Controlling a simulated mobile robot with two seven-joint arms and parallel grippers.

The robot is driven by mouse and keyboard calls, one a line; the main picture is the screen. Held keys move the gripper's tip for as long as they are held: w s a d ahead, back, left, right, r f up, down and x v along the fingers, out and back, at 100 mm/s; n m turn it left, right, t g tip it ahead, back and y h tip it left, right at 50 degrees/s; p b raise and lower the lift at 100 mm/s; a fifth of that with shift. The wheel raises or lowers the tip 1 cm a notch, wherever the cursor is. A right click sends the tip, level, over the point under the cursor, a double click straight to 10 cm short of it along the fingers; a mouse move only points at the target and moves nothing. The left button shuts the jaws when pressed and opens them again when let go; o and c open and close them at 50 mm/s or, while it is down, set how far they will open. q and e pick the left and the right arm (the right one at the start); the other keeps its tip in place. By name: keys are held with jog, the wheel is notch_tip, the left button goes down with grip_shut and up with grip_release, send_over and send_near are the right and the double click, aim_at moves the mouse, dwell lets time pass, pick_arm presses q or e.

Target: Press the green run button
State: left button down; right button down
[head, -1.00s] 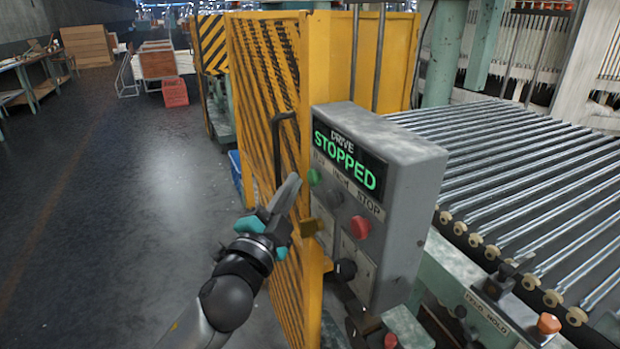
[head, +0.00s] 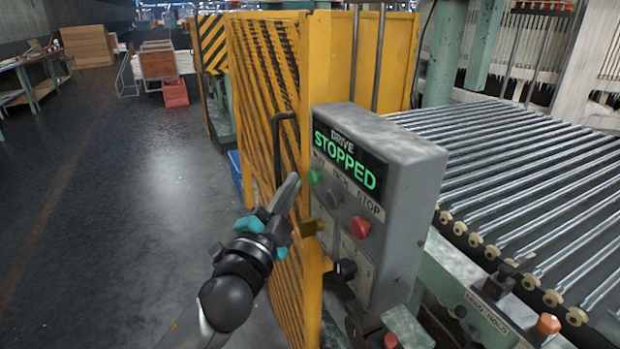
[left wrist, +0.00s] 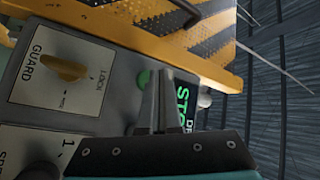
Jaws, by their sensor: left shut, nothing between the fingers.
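The green run button (head: 314,177) is on the grey control box (head: 405,150), below the lit display (head: 348,160) that reads DRIVE STOPPED. It also shows in the left wrist view (left wrist: 143,78), just left of my fingertips. My left gripper (head: 294,181) is shut and empty, its tips close to the button's left in the head view. In the left wrist view its fingers (left wrist: 160,80) point up beside the button; I cannot tell whether they touch it. A dark inch button (head: 334,197) and a red stop button (head: 361,226) are on the same face. My right gripper is not in view.
A yellow guard panel with black stripes (head: 265,120) and a dark handle stands left of the box. A yellow guard knob (left wrist: 62,67) is on a white plate near my fingers. A roller conveyor (head: 520,170) lies right.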

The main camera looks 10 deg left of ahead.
pick_arm(q)
jog(key=shift+w+d, duration=0.1)
jog(key=shift+w+d, duration=0.15)
jog(key=shift+d, duration=0.1)
dwell(0.3)
